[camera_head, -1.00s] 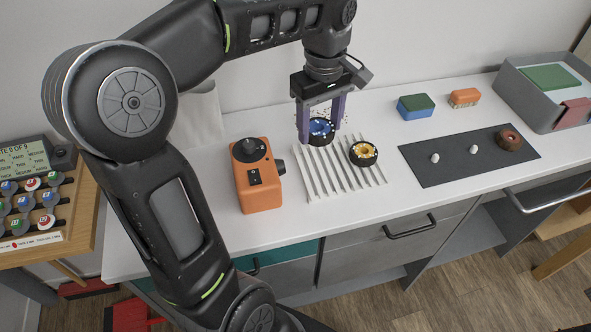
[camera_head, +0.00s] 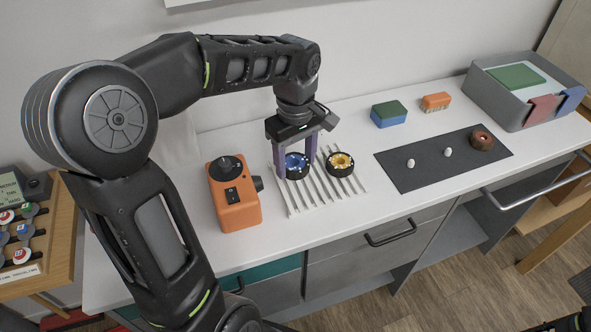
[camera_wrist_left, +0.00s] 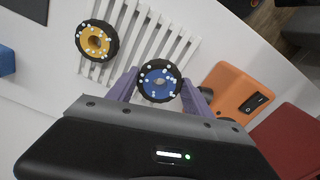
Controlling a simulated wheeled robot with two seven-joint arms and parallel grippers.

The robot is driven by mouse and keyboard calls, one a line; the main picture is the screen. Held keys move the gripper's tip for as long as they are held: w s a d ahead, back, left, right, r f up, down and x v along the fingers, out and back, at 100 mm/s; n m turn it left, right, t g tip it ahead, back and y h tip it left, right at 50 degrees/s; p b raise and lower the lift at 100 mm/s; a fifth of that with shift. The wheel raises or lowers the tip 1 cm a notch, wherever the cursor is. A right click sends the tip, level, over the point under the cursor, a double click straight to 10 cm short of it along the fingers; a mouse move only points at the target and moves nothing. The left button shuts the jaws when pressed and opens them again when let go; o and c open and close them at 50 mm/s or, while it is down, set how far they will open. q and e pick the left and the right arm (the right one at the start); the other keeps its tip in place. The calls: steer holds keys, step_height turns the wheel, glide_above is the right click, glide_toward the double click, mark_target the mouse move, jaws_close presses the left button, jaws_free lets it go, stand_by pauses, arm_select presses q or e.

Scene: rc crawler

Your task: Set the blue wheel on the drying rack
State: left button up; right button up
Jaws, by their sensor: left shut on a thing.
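The blue wheel (camera_head: 297,165), a black tyre with a blue hub, is held between the fingers of my left gripper (camera_head: 297,168). It is at the back left part of the white slatted drying rack (camera_head: 349,186); I cannot tell whether it touches the slats. In the left wrist view the blue wheel (camera_wrist_left: 160,81) faces the camera with white specks on it, between the purple fingers. A yellow-hubbed wheel (camera_head: 340,163) lies on the rack just right of it, apart from it.
An orange device (camera_head: 235,194) stands close left of the rack. A dark mat (camera_head: 440,172) with two small white pieces and a brown ring lies to the right. Blue-green (camera_head: 389,114) and orange (camera_head: 436,101) blocks sit behind. A grey bin (camera_head: 516,109) stands at far right.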

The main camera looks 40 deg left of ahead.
mark_target(295, 172)
arm_select(q)
steer(key=shift+f, duration=1.85)
steer(key=shift+f, duration=0.1)
steer(key=o, duration=1.4)
steer(key=shift+c, duration=0.2)
step_height(295, 172, up, 12)
